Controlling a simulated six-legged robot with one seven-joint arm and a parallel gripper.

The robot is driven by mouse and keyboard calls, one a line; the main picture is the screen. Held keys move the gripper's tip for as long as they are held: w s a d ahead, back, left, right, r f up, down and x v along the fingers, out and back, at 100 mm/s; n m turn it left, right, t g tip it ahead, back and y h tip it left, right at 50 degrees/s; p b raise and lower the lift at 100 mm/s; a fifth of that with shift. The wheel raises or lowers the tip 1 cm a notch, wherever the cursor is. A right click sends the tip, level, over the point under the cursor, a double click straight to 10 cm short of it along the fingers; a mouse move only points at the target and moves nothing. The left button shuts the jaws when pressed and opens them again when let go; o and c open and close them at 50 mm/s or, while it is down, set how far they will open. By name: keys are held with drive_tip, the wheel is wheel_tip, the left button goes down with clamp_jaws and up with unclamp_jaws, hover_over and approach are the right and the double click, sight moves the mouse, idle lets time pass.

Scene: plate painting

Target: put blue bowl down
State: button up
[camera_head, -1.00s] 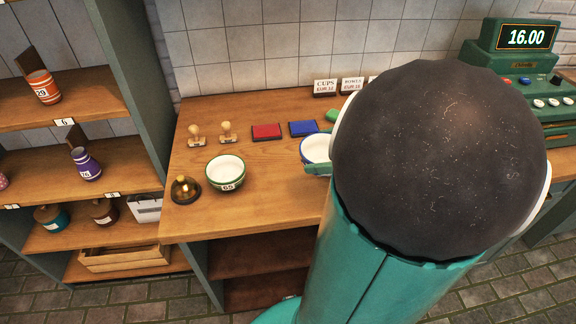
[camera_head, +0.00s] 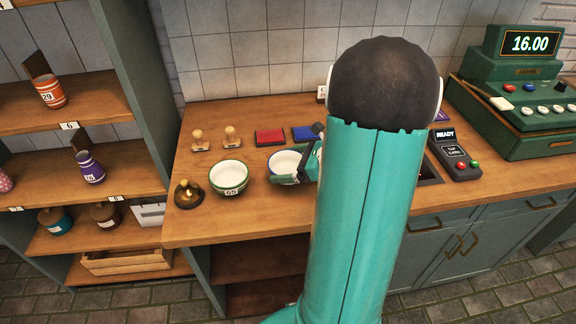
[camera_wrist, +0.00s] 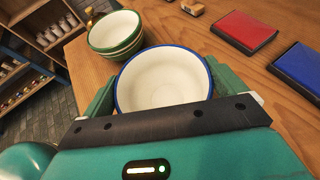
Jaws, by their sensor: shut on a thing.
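The blue bowl, white inside with a blue rim (camera_head: 284,163), is at the counter beside the green bowl in the head view. In the wrist view the blue bowl (camera_wrist: 160,82) sits between the two green fingers of my gripper (camera_wrist: 163,88). My gripper (camera_head: 292,176) is shut on it. The bowl is upright, at or just above the wooden counter (camera_head: 250,215); I cannot tell whether its base touches. My arm hides part of the gripper in the head view.
A green-rimmed bowl (camera_head: 229,178) stands close on the left, with a brass bell (camera_head: 187,193) beyond it. Two wooden stamps (camera_head: 199,141), a red ink pad (camera_head: 270,137) and a blue ink pad (camera_head: 304,133) lie behind. A card reader (camera_head: 455,155) and green register (camera_head: 528,95) stand right.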

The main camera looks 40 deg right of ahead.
drive_tip(key=shift+f, duration=0.4)
drive_tip(key=shift+f, duration=0.15)
drive_tip(key=o, duration=0.8)
drive_tip(key=shift+c, duration=0.2)
